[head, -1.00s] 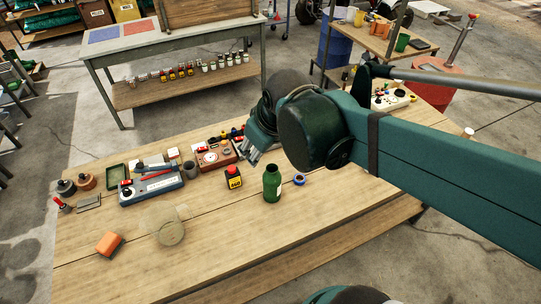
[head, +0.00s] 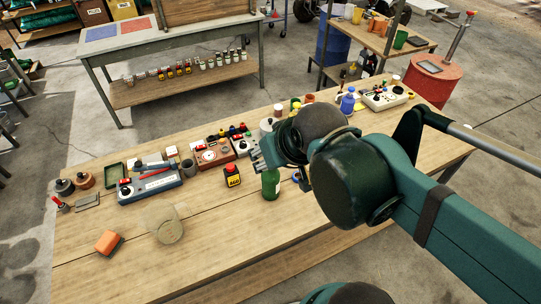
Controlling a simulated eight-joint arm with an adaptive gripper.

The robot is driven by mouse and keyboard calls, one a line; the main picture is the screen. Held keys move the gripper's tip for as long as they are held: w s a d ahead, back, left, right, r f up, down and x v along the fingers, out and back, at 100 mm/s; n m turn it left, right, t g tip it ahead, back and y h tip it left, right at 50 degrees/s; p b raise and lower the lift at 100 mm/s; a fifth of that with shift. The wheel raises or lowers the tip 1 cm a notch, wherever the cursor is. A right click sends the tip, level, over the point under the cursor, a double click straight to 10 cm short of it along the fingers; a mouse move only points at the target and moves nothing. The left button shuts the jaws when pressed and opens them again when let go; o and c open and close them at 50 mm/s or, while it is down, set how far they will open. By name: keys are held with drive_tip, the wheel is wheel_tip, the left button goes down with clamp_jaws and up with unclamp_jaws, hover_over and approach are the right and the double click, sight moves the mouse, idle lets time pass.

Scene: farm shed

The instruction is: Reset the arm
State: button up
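My arm comes in from the right in the head view. My gripper (head: 256,160) is over the wooden workbench (head: 300,238), beside and partly in front of the upper part of a green bottle (head: 270,186). I cannot tell whether it touches the bottle. The gripper's fingers are small and partly hidden by the wrist, so I cannot tell whether they are open or shut. No held object shows.
A blue bottle (head: 347,104) and a control box (head: 385,96) stand at the back right. The front middle is clear.

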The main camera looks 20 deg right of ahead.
drive_tip(key=shift+f, duration=0.15)
wheel_tip(320, 180, down, 8)
drive_tip(key=b, duration=0.8)
drive_tip(key=shift+f+b, duration=0.25)
drive_tip(key=shift+b, duration=0.1)
idle(0.6)
